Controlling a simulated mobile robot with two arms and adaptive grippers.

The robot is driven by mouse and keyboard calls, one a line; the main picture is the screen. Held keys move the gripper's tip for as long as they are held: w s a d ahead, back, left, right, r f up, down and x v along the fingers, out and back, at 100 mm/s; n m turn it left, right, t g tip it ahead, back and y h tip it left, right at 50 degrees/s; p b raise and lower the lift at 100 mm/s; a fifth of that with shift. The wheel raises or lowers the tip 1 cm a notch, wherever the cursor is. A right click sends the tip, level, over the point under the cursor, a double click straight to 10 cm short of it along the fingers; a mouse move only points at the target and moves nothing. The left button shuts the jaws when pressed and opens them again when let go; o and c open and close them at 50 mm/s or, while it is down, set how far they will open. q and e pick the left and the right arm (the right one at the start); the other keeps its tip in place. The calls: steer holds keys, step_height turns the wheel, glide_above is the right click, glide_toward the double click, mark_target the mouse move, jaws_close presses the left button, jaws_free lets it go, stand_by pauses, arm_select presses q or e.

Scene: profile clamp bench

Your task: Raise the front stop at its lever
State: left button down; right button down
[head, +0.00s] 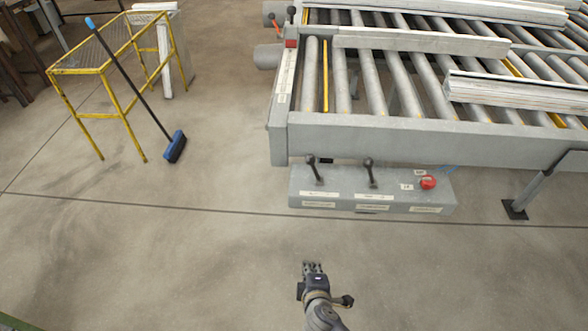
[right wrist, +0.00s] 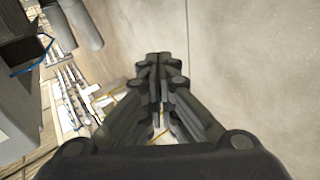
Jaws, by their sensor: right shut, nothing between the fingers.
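A grey control box (head: 380,204) is fixed below the front of the roller bench. Two dark ball-topped levers stand on it, a left lever (head: 314,168) and a right lever (head: 371,172). Labels sit below each, too small to read. A red button (head: 428,183) is at the box's right end. My right gripper (head: 313,266) is in front of the box and below the left lever in the head view, apart from both levers. Its fingers are together and empty, as the right wrist view also shows (right wrist: 160,62). My left gripper is not in view.
The roller bench (head: 400,133) carries several pale profiles (head: 420,42). A yellow frame (head: 105,110) with a blue broom (head: 175,147) stands at left. The floor around my gripper is clear.

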mark_target(314, 170)
steer(key=w+a+r+n+t, duration=0.1)
steer(key=a+r+t, duration=0.1)
steer(key=r, duration=0.7)
steer(key=w+a+r+n+t, duration=0.1)
steer(key=a+r+t, duration=0.1)
steer(key=r, duration=0.7)
steer(key=w+a+r+n+t+y, duration=0.1)
steer(key=a+r, duration=0.3)
steer(key=r, duration=0.5)
steer(key=shift+w+a+r+n+t+b, duration=0.2)
steer(key=shift+w+n+t+b, duration=0.35)
steer(key=shift+t, duration=0.35)
steer(key=shift+s, duration=0.1)
steer(key=w+p, duration=0.1)
steer(key=w, duration=0.2)
steer(key=w+d+p, duration=0.1)
steer(key=w+p, duration=0.1)
steer(key=w, duration=0.1)
steer(key=w+p, duration=0.1)
steer(key=w, duration=0.2)
steer(key=shift+w+d+r, duration=0.2)
steer(key=shift+d, duration=0.05)
steer(key=shift+s+d+p, duration=0.2)
steer(key=shift+d+p, duration=0.2)
steer(key=shift+d, duration=0.2)
